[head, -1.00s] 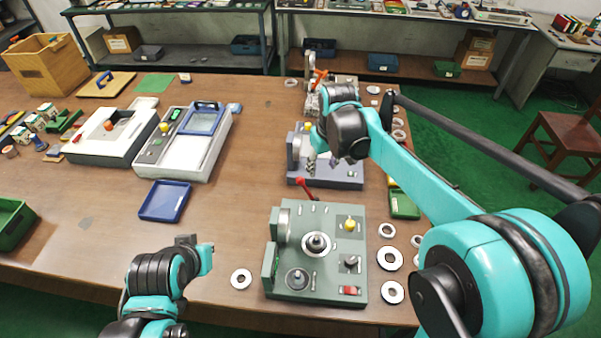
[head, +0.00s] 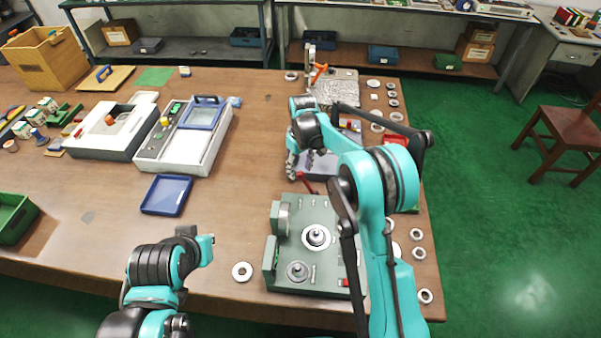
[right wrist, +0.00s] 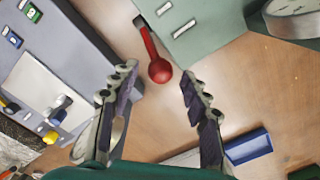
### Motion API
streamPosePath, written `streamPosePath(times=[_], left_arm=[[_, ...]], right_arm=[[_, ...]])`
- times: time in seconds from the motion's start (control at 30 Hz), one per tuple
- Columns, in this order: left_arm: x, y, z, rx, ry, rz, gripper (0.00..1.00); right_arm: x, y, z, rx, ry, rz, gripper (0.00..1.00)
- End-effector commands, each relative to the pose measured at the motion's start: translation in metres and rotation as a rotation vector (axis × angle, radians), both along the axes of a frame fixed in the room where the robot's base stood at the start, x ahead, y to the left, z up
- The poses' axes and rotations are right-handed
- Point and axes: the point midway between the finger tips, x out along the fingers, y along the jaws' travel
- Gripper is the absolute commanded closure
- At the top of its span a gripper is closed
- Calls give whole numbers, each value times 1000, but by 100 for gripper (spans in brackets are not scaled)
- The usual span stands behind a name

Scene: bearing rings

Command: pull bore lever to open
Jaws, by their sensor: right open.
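The red bore lever (head: 305,184) sticks out from the back edge of the green machine (head: 328,276), which stands at the front right of the table. In the right wrist view, the lever's round red knob (right wrist: 159,70) lies between and slightly beyond the fingertips of my right gripper (right wrist: 160,82). Those fingers are spread, with a gap on both sides of the knob. In the head view, my right gripper (head: 291,166) points down just behind and left of the lever. My left gripper (head: 203,241) is low at the front left, and its fingers cannot be made out.
A grey-blue machine (head: 320,168) stands behind the green one, partly hidden by my right arm. A blue tray (head: 167,195) lies to the left. Several metal rings lie along the right edge, and one ring (head: 242,272) near the front.

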Motion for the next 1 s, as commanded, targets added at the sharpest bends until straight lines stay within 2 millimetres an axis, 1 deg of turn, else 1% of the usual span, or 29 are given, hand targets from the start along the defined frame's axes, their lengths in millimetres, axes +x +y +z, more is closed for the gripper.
streamPosePath(times=[0.03,0.13,0.43,0.47,0.5,0.57,0.6,0.63,0.87,1.0], left_arm=[[0,0,-2,0,0,0,100],[0,0,-3,0,0,0,100],[0,0,-3,0,0,0,100],[0,0,-3,0,0,0,100],[0,0,-3,0,0,0,100],[0,0,-3,0,0,0,100],[0,0,-3,0,0,0,100],[0,0,-3,0,0,0,100],[0,0,-3,0,0,0,100],[0,0,-4,0,0,0,100]], right_arm=[[0,0,-7,0,0,0,53],[0,0,-13,0,0,0,53],[0,0,-15,0,0,0,53],[0,0,-15,0,0,0,61],[0,0,-15,0,-1,-1,72],[0,0,-15,0,-1,-1,88],[0,0,-15,0,-1,-1,98],[0,0,-15,0,-1,-1,100],[-1,-1,-15,6,-2,-1,100],[-1,-6,-13,36,-9,-5,100]])
